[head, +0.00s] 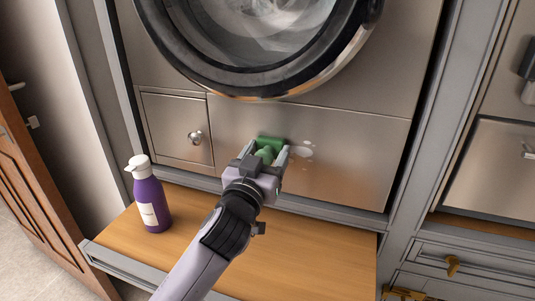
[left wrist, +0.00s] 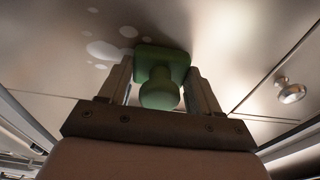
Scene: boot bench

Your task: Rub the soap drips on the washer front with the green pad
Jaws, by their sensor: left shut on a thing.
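The green pad (head: 271,144) has a square face and a round knob. My left gripper (head: 267,154) is shut on the knob, with the pad's face turned to the washer front (head: 350,165). The pad is at or very near the steel; I cannot tell whether it touches. Pale soap drips (head: 304,151) show just right of the pad in the head view. In the left wrist view the drips (left wrist: 103,49) lie left of the pad (left wrist: 162,60), and part of them may be hidden behind it. My right gripper is not in view.
The round washer door (head: 265,80) is above the panel. A small drawer with a round knob (head: 195,137) is to the left. The bench's right part is clear.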

